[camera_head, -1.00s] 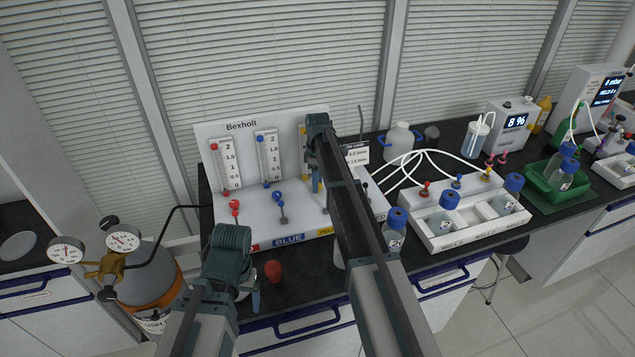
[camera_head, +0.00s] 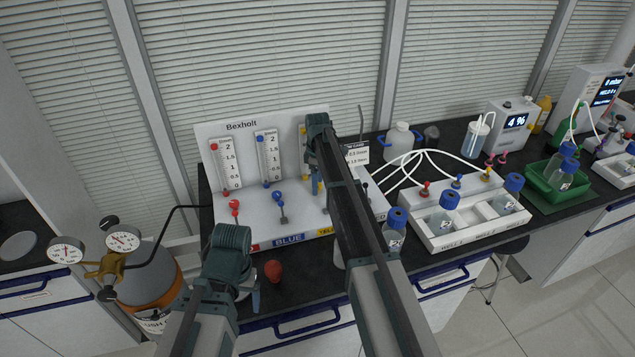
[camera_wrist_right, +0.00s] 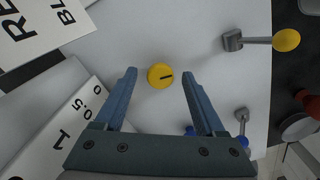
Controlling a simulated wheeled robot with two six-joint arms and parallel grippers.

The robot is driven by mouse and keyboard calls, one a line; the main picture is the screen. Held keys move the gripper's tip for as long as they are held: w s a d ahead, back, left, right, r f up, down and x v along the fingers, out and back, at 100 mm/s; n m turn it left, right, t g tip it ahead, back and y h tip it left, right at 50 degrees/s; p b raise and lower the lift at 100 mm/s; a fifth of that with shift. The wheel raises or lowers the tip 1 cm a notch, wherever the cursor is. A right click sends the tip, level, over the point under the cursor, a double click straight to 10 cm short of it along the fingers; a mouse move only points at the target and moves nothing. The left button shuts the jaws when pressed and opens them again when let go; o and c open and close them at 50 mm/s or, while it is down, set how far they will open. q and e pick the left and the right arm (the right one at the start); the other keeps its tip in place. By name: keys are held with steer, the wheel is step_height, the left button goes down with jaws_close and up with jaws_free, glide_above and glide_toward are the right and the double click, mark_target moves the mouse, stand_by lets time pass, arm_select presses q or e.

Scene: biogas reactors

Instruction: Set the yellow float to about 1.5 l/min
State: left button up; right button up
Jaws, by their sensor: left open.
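The white Bexholt panel (camera_head: 225,130) carries scales with a red float (camera_head: 214,147) and a blue float (camera_head: 260,138) near their tops. The yellow scale (camera_head: 304,140) is mostly hidden behind my right arm, and its float cannot be seen. In the right wrist view, a round yellow knob (camera_wrist_right: 160,76) with a dark mark lies between the fingertips of my right gripper (camera_wrist_right: 159,73). Those fingers are open, with a gap on each side of the knob. My left gripper (camera_head: 250,292) is open and low at the front of the bench, away from the panel.
A yellow-ended lever (camera_wrist_right: 286,40) sits beside the knob in the right wrist view. Red (camera_head: 235,206) and blue (camera_head: 279,200) levers stand on the panel's base. A red object (camera_head: 273,270) is near my left gripper. A bottle tray (camera_head: 480,240) stands to the right.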

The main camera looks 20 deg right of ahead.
steer(key=shift+r, duration=0.1)
step_height(320, 180, up, 14)
steer(key=p, duration=1.3)
steer(key=shift+p, duration=0.4)
steer(key=shift+f, duration=0.2)
steer(key=s+a+f+m+b, duration=0.2)
steer(key=s+a, duration=0.3)
steer(key=s, duration=0.7)
steer(key=s+a+f+m+b, duration=0.3)
steer(key=s+a, duration=0.3)
steer(key=s, duration=0.6)
steer(key=s+a+f+m+h+b, duration=0.1)
steer(key=s+a+f+m+b, duration=0.2)
steer(key=s, duration=1)
steer(key=a, duration=0.3)
steer(key=shift+m, duration=0.3)
steer(key=shift+w+f, duration=0.1)
